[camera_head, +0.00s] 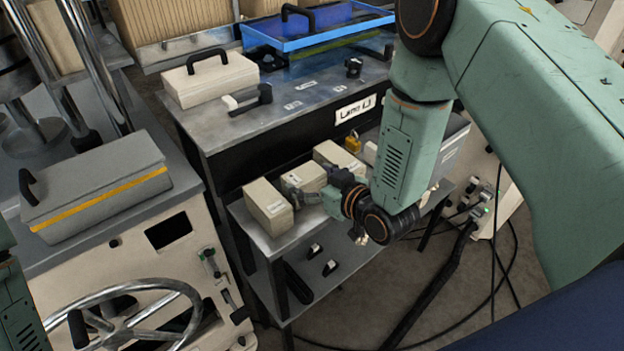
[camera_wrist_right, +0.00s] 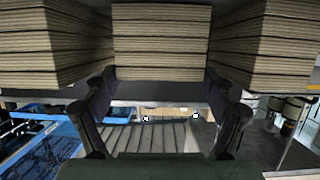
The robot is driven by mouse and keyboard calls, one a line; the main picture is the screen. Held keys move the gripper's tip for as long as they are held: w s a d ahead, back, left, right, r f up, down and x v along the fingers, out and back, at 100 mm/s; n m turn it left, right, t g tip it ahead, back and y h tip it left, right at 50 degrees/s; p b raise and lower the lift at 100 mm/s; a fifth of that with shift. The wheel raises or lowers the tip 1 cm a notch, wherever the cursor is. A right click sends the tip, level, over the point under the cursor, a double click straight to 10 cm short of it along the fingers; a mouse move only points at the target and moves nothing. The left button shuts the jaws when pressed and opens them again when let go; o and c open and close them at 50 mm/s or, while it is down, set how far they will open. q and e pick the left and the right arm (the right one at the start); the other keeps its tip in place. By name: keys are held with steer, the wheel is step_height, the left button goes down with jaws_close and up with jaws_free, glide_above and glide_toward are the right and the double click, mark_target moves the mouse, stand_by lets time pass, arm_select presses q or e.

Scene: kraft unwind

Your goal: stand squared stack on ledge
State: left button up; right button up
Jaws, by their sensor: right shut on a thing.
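My right gripper (camera_head: 312,194) is at the low front ledge (camera_head: 284,242), shut on the middle paper stack (camera_head: 302,179). In the right wrist view its two fingers (camera_wrist_right: 160,98) lie along both sides of that layered tan stack (camera_wrist_right: 160,42). The stack looks upright at the ledge; I cannot tell whether its base touches. Another stack (camera_head: 268,206) stands to its left and a third (camera_head: 336,157) to its right. They also flank it in the wrist view, with narrow gaps. The gripper and wrist hide part of the ledge. My left gripper is out of view.
A dark bench (camera_head: 300,102) rises behind the ledge, carrying a white handled case (camera_head: 208,78) and a blue tray (camera_head: 310,38). A grey handled box (camera_head: 95,185) and a handwheel (camera_head: 125,312) are at left. Cables (camera_head: 505,265) lie on the floor at right.

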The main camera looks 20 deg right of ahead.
steer(key=shift+a, duration=0.15)
steer(key=shift+s, duration=0.1)
steer(key=o, duration=0.9)
steer(key=shift+d+f, duration=0.15)
steer(key=shift+d, duration=0.05)
steer(key=shift+c, duration=0.2)
steer(key=shift+o, duration=0.8)
steer(key=shift+d, duration=0.2)
steer(key=shift+o, duration=0.8)
steer(key=shift+a, duration=0.35)
steer(key=shift+s+d+r, duration=0.1)
steer(key=shift+d+r, duration=0.2)
steer(key=shift+r, duration=0.05)
steer(key=p+v, duration=0.1)
steer(key=v, duration=1)
steer(key=shift+s, duration=0.35)
